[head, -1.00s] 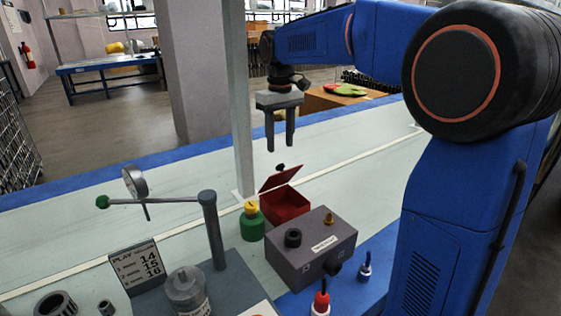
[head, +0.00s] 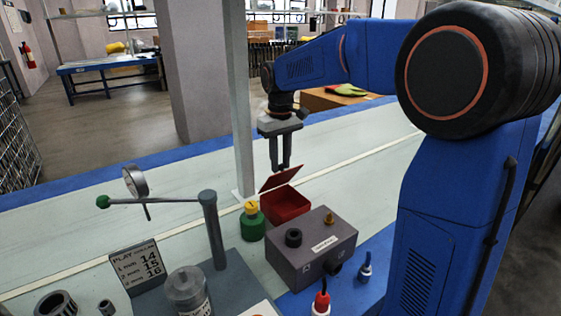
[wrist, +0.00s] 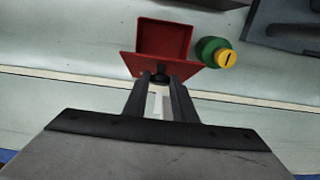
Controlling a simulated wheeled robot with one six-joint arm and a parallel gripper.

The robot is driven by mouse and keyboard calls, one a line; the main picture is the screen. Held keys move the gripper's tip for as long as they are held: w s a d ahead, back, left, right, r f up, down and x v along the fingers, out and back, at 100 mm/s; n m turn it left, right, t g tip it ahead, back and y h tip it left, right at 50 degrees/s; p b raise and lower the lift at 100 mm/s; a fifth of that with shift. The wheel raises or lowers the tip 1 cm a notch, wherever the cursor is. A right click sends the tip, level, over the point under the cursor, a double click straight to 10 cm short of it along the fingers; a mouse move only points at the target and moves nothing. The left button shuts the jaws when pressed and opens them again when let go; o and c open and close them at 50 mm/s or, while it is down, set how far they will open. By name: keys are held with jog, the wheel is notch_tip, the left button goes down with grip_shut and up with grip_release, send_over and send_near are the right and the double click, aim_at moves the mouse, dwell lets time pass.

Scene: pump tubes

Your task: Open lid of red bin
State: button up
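The red bin (head: 289,207) stands on the pale bench, with its red lid (head: 281,179) tilted partly up. In the wrist view I see into the open bin (wrist: 163,40), and the lid (wrist: 190,67) stands across its near side. A small black knob (wrist: 160,78) is on the lid's outer face. My gripper (head: 280,168) is at the lid, pointing down, its fingers drawn close together. In the wrist view the fingertips of my gripper (wrist: 160,80) are on either side of the knob and appear closed on it. In the head view the fingers hide the knob.
A green bottle with a yellow cap (head: 251,222) stands just left of the bin. A grey box (head: 311,247) with knobs is close in front. A pale post (head: 241,110) rises behind left, and a grey stand with an arm (head: 212,230) is further left. The bench behind is clear.

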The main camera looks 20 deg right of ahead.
grip_shut()
jog(key=shift+w+a+r+g, duration=0.15)
jog(key=shift+w+g, duration=0.25)
jog(key=shift+w+a+r+g, duration=0.1)
jog(key=shift+w+g, duration=0.3)
jog(key=o, duration=0.8)
grip_release()
jog(key=shift+r, duration=0.1)
notch_tip(320, 180, up, 17)
jog(key=w, duration=0.2)
jog(key=shift+a, duration=0.35)
